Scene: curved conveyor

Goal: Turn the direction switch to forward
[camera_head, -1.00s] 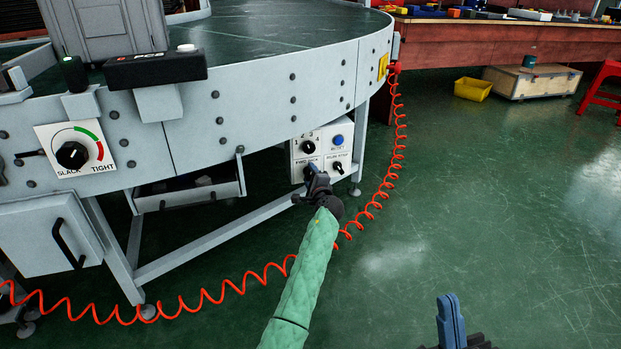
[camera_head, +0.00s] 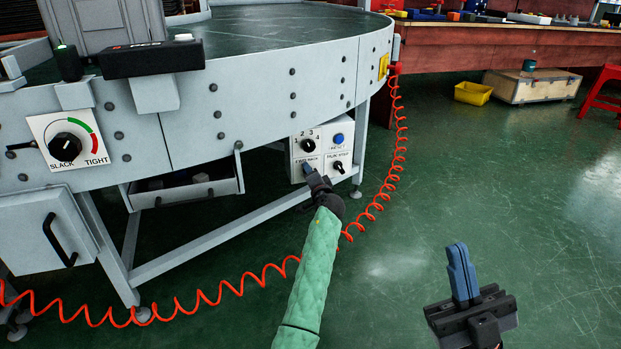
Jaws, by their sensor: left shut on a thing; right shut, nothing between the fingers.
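The white control box (camera_head: 297,172) hangs under the curved conveyor's edge. Its lower left corner carries the direction switch, labelled FWD and REV.
On the same panel are a numbered knob (camera_head: 308,146), a blue button (camera_head: 338,139) and a run/stop knob (camera_head: 338,167). A red coiled hose (camera_head: 392,150) hangs just right of the box. An open drawer (camera_head: 186,192) is to the left.

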